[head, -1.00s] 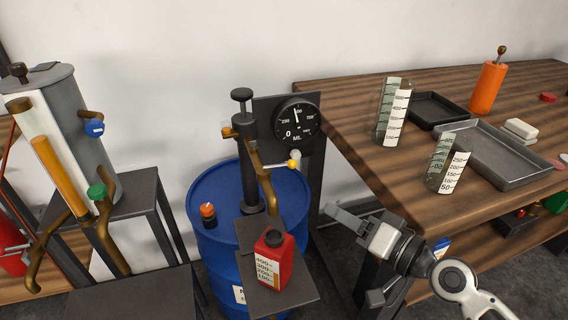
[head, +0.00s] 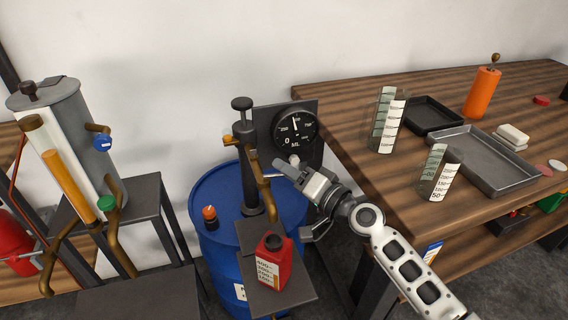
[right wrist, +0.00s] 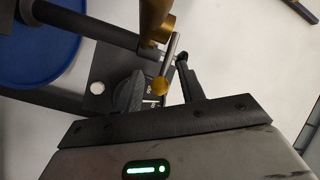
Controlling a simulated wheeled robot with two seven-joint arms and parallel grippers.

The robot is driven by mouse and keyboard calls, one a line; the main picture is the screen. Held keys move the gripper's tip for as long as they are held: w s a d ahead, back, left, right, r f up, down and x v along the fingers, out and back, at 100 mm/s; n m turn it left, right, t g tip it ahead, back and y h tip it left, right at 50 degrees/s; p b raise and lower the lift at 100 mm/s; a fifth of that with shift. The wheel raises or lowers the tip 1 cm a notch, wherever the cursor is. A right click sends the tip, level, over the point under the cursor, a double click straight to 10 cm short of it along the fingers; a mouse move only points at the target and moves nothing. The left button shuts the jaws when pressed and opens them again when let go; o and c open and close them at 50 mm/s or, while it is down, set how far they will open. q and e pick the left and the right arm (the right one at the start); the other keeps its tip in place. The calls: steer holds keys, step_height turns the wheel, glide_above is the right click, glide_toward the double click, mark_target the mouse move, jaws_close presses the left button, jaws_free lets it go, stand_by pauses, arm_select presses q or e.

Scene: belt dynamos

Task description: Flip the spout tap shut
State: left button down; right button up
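The brass spout (head: 262,180) of the hand pump curves down over the blue drum, above a red jug (head: 272,262). In the head view the gripper hides most of the lever. My left gripper is out of view.
A round dial gauge (head: 295,130) on a dark plate stands just behind my right gripper. The blue drum (head: 215,245) and a small dark shelf (head: 300,290) are below. A wooden bench (head: 345,100) with trays and measuring cylinders is at right. A grey tank (head: 90,130) stands at left.

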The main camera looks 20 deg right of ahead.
steer(key=shift+x, duration=0.85)
jaws_close()
steer(key=y+b, duration=0.1)
steer(key=b, duration=0.1)
steer(key=n+g+y+b, duration=0.1)
steer(key=b, duration=0.1)
steer(key=shift+w+n, duration=0.3)
jaws_free()
steer(key=shift+f, duration=0.1)
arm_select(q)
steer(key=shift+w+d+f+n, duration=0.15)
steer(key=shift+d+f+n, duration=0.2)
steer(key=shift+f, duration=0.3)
